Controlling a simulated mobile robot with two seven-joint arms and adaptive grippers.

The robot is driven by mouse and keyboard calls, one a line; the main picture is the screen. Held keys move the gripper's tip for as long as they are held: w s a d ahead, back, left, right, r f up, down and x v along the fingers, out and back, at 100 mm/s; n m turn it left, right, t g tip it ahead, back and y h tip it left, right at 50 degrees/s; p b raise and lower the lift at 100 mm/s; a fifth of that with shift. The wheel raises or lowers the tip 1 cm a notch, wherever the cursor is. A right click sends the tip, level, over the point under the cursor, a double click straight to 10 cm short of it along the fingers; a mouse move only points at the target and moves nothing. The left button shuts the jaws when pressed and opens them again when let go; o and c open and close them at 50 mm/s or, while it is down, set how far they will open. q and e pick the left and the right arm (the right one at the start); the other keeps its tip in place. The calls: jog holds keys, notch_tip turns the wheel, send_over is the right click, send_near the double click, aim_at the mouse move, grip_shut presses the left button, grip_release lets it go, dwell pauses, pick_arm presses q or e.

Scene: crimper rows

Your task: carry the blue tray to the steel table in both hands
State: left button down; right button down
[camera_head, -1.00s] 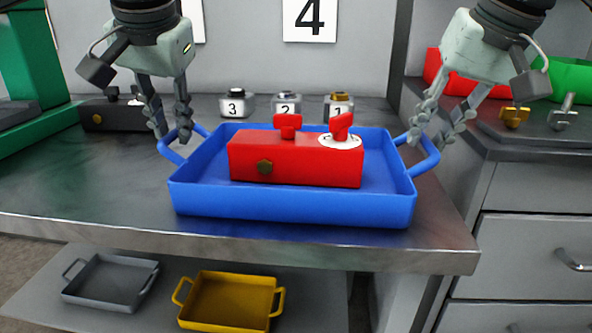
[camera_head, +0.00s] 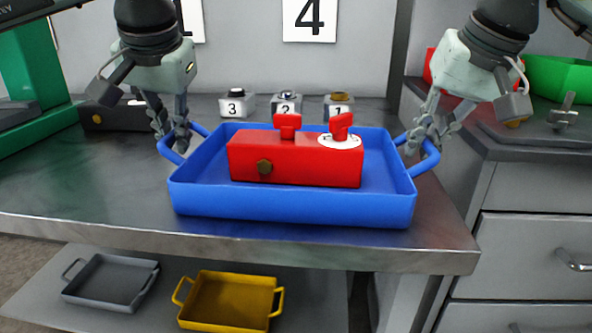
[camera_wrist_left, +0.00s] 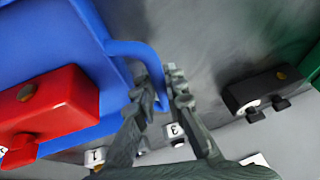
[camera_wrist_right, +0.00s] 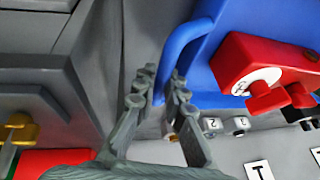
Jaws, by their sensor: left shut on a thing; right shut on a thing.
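The blue tray (camera_head: 290,208) sits level on a grey metal-topped bench (camera_head: 120,215), near its front edge. A red box (camera_head: 295,160) with two red knobs on top and a brass hex piece on its front stands in the tray. My left gripper (camera_head: 174,140) is shut on the tray's left handle; the left wrist view shows its fingers (camera_wrist_left: 160,90) on either side of this handle (camera_wrist_left: 140,50). My right gripper (camera_head: 426,138) is shut on the right handle, also between its fingers (camera_wrist_right: 160,88) in the right wrist view. I cannot tell which surface is the steel table.
Small blocks numbered 3 (camera_head: 237,105), 2 (camera_head: 286,104) and 1 (camera_head: 339,106) stand behind the tray. A black box (camera_head: 108,116) stands at the back left. Grey (camera_head: 110,282) and yellow (camera_head: 230,300) trays lie on the lower shelf. A drawer cabinet (camera_head: 540,190) stands at right.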

pick_arm(q)
jog(key=shift+w+r, duration=0.1)
jog(key=shift+r, duration=0.15)
pick_arm(e)
jog(key=shift+w+r, duration=0.1)
jog(key=shift+r, duration=0.15)
